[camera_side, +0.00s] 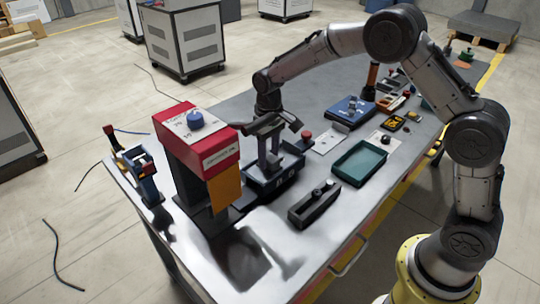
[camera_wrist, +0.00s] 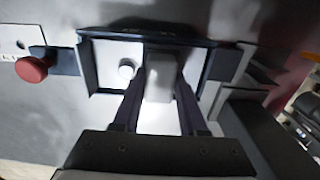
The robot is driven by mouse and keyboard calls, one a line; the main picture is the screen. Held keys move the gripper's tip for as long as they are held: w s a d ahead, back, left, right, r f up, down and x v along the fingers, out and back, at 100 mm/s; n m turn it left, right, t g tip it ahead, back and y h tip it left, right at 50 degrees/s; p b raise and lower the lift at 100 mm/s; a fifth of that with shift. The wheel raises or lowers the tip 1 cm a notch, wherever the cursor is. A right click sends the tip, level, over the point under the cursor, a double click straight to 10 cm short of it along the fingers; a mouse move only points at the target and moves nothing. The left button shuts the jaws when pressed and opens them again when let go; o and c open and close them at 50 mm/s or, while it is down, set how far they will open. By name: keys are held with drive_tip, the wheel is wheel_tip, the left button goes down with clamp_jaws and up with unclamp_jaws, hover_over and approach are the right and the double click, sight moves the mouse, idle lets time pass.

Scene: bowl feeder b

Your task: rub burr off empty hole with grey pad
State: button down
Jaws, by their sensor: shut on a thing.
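My gripper (camera_wrist: 160,85) is shut on a light grey block (camera_wrist: 158,78), which looks like the grey pad. Its fingers stand on either side of the block in the wrist view. In the side view my gripper (camera_side: 269,164) points down into a dark open-topped fixture (camera_side: 262,190) beside the red machine. I cannot make out an empty hole or a burr; the pad and fingers cover part of the floor.
The red machine (camera_side: 207,160) with a blue knob stands close left of my gripper. A red button (camera_side: 306,136) is just right of the fixture. A black slide block (camera_side: 314,203) and a green tray (camera_side: 360,162) lie nearer the front edge. A blue box (camera_side: 351,110) is farther back.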

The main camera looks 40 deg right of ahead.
drive_tip(key=shift+a, duration=1)
drive_tip(key=shift+d, duration=0.15)
drive_tip(key=shift+d, duration=1.1)
drive_tip(key=shift+a, duration=0.15)
drive_tip(key=shift+a, duration=1.1)
drive_tip(key=shift+d, duration=0.2)
